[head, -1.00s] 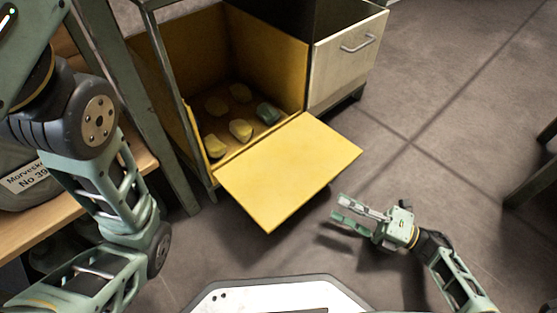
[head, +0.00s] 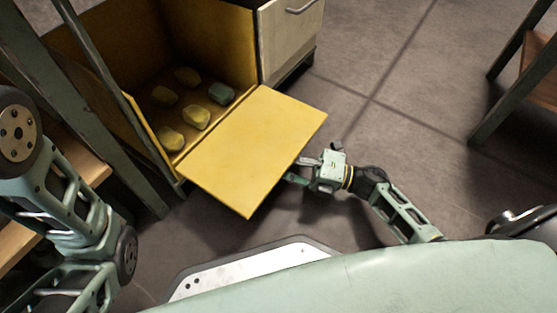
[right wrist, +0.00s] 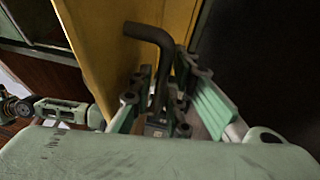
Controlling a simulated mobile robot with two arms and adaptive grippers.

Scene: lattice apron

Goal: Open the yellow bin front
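The yellow bin (head: 215,40) has its front panel (head: 255,150) folded down and out, sloping over the floor, with the inside exposed. My right gripper (head: 300,171) is at the panel's right edge, low beside its outer corner; its fingers are apart. In the right wrist view, a dark bent bar (right wrist: 160,75), seemingly a handle, stands between the open fingers (right wrist: 165,85), with the yellow panel (right wrist: 105,60) just beyond. I cannot tell whether the fingers touch the bar. My left arm shows at the left of the head view, but its gripper is out of view.
A dark frame post (head: 100,110) and wooden shelf stand at left. A table (head: 540,75) stands far right; the floor between is clear.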

